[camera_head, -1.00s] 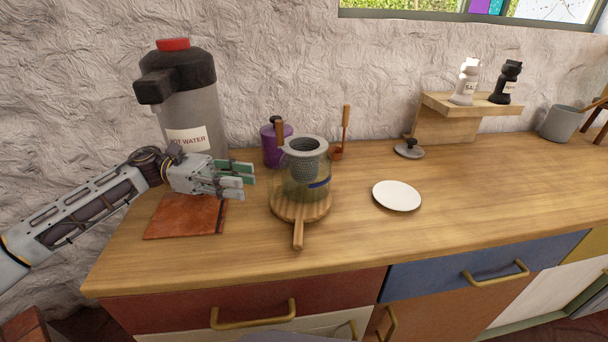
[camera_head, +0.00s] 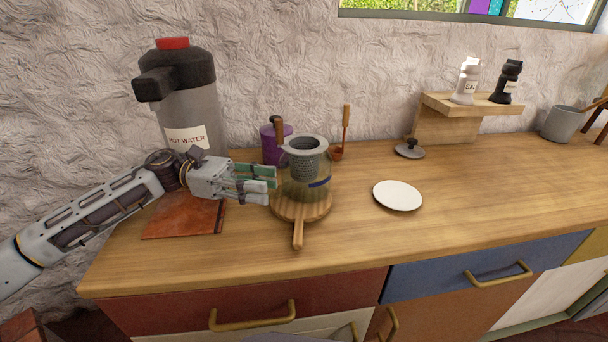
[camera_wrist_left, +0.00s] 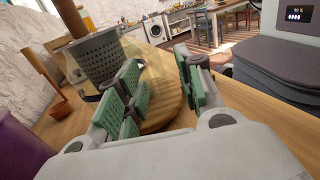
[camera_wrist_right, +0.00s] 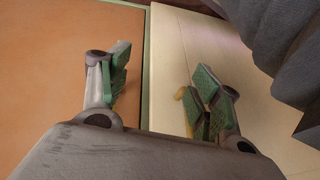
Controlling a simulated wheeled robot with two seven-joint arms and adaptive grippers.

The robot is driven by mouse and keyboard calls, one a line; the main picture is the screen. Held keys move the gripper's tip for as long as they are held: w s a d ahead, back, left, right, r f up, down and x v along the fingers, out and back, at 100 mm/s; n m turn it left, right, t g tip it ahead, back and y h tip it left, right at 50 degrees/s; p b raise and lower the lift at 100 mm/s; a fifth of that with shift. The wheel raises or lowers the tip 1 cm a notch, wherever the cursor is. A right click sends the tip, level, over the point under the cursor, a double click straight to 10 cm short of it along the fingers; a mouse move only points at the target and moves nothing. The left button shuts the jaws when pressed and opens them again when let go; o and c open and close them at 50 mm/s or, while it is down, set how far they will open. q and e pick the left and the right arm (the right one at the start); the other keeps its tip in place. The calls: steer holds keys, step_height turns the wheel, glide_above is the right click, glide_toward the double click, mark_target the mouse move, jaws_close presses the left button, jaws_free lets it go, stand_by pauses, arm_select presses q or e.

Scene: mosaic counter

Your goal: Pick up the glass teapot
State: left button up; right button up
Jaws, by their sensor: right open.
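The glass teapot (camera_head: 311,190) stands upright on a round wooden board with a handle (camera_head: 298,229). A grey perforated strainer (camera_head: 307,160) with a wooden handle sits in its top. My left gripper (camera_head: 268,185) is just left of the teapot with its fingers pointing at it. In the left wrist view the left gripper (camera_wrist_left: 157,90) is open, with the strainer (camera_wrist_left: 97,58) beyond its left finger; the clear glass is hard to make out there. My right gripper (camera_wrist_right: 158,92) is open and empty in front of the cabinet fronts.
A hot water dispenser (camera_head: 192,112) stands behind my left arm, with a red-brown mat (camera_head: 180,220) below. A purple canister (camera_head: 270,150) stands behind the teapot. A white plate (camera_head: 397,195) and a dark-knobbed lid (camera_head: 409,149) lie to the right. The counter's right front is clear.

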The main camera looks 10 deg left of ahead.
stand_by(0.4)
arm_select(q)
jaws_close()
